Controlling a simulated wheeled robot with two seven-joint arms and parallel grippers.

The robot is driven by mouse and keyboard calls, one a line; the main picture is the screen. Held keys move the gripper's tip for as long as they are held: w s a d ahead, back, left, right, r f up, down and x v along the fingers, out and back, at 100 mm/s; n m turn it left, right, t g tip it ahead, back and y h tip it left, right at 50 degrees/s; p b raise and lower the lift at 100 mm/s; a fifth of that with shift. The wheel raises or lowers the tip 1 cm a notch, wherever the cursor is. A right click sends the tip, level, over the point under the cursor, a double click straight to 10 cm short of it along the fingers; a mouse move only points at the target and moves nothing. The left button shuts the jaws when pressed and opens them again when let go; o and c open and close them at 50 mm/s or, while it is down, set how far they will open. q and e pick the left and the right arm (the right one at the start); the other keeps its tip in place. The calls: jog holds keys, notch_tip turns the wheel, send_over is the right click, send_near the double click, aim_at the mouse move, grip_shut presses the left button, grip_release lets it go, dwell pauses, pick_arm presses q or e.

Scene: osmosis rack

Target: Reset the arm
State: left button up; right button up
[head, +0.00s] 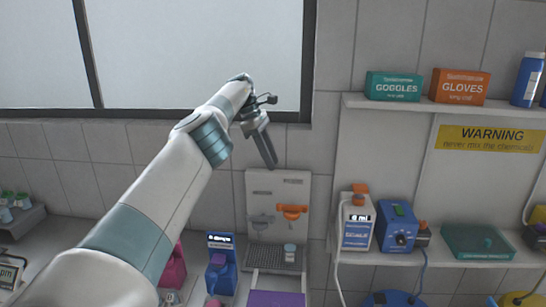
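My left arm reaches up from the lower left in the head view. My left gripper (268,155) hangs from its wrist, pointing down in front of the wall just below the window's lower right corner. The fingers are seen edge-on as one dark shape, so I cannot tell whether they are open. I see nothing held at the tips. The gripper appears above the white dispenser panel (276,183), which has an orange lever (291,210) and a small cup (290,250) on its tray. My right gripper does not show.
A shelf (440,106) on the right carries a goggles box (393,87), a gloves box (459,87) and a blue bottle (528,80). Bare tiled wall surrounds the gripper.

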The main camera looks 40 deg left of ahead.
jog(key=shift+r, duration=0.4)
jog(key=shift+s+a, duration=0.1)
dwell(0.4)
